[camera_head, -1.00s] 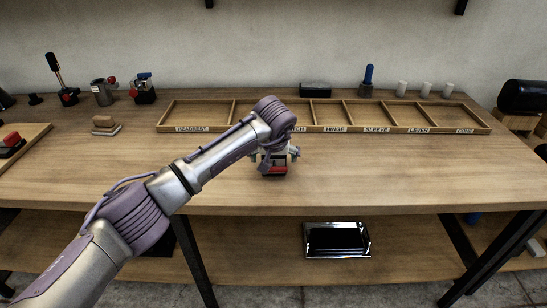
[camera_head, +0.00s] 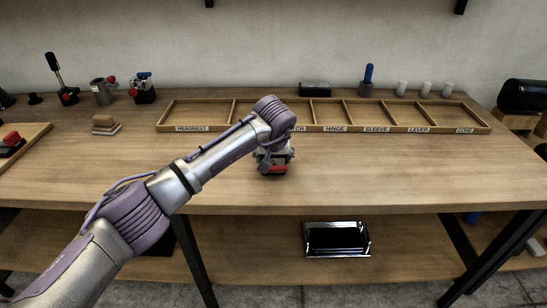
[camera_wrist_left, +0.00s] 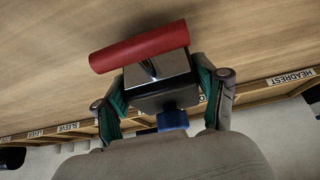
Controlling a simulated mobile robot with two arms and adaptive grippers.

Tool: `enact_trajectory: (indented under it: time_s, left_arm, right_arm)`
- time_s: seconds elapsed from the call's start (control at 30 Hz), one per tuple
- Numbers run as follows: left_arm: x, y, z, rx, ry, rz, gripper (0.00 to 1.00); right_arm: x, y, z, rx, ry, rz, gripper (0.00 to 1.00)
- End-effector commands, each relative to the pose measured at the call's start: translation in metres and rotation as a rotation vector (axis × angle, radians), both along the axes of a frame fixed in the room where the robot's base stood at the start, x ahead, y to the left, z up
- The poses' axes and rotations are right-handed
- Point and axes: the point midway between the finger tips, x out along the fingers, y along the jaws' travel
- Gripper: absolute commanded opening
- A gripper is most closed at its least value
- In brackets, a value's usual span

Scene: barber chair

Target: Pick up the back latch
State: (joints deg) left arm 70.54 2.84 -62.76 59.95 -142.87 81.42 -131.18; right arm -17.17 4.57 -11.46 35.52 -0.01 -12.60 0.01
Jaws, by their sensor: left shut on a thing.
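The back latch (camera_head: 277,170) is a small dark metal block with a red bar, at the middle of the workbench near its front edge. In the left wrist view the latch (camera_wrist_left: 158,77) shows its grey block, a red cylinder across one end and a blue part at the other. My left gripper (camera_wrist_left: 163,80) has its green-padded fingers against both sides of the block, shut on it. In the head view my left forearm and wrist hide most of the gripper (camera_head: 273,158) and the latch's top. My right gripper is not in view.
A divided wooden tray (camera_head: 365,129) with labels lies behind the latch, its compartments looking empty. Metal parts, white cylinders (camera_head: 426,89) and a blue-handled part (camera_head: 368,80) stand along the back. Small blocks (camera_head: 104,126) lie at left. The bench around the latch is clear.

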Motion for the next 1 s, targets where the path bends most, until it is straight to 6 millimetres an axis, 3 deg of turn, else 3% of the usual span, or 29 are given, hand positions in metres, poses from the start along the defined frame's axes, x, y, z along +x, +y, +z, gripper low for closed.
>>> enact_trajectory:
  time_s: [0.17, 0.37, 0.73, 1.0]
  left_arm:
    - [0.001, 0.0, 0.011, -0.001, -0.006, 0.0, 0.06]
    - [0.002, 0.0, 0.044, 0.0, -0.01, -0.001, 0.06]
    - [-0.041, -0.071, 0.09, -0.001, -0.007, -0.005, 0.06]
    - [-0.057, -0.097, 0.109, 0.0, -0.004, -0.001, 0.06]
  right_arm:
    - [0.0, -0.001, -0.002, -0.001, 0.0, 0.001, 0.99]
    - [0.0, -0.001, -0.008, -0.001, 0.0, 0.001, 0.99]
    - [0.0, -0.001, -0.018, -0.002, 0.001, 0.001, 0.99]
    - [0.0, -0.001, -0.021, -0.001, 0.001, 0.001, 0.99]
